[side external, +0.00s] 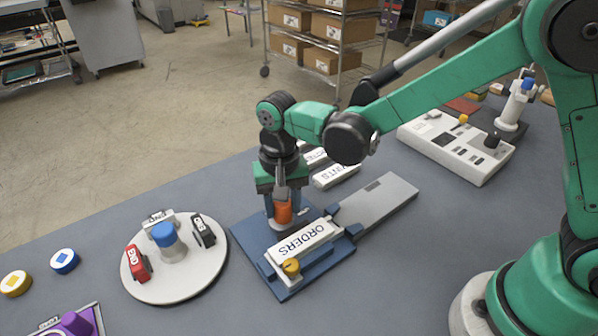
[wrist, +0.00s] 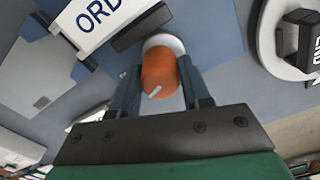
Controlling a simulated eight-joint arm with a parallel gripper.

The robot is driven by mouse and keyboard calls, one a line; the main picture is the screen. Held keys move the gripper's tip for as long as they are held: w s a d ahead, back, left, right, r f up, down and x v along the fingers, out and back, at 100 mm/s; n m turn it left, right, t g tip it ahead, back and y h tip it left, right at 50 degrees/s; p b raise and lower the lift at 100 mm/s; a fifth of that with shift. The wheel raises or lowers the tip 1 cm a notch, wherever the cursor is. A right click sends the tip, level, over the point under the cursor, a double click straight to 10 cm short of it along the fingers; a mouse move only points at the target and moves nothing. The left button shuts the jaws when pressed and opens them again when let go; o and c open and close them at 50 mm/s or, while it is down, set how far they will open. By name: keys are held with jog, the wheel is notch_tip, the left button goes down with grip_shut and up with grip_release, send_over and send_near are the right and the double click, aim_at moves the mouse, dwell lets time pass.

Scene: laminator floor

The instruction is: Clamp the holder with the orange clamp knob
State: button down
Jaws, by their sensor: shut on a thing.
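The orange clamp knob (side external: 283,213) stands on a pale round foot at the back left of a blue base plate (side external: 318,274). My gripper (side external: 280,203) points down over the knob and is shut on it. In the wrist view the knob (wrist: 158,66) sits between my two fingers, and a short white mark shows on it. A white holder lettered ORDERS (side external: 303,240) lies on the blue plate beside the knob; part of it also shows in the wrist view (wrist: 98,18). A yellow knob (side external: 291,266) is at its near end. Whether the clamp is tight cannot be told.
A grey plate (side external: 385,200) extends right from the base. A round white turntable (side external: 195,278) with red, black and white stamps stands to the left. More white lettered blocks (side external: 336,174) lie behind. A control box (side external: 455,145) is at back right.

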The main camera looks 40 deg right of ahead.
jog(key=n, duration=0.6)
jog(key=shift+n, duration=0.3)
jog(key=n, duration=0.6)
jog(key=shift+n, duration=0.3)
jog(key=shift+c, duration=2.1)
grip_release()
jog(key=shift+r, duration=2.85)
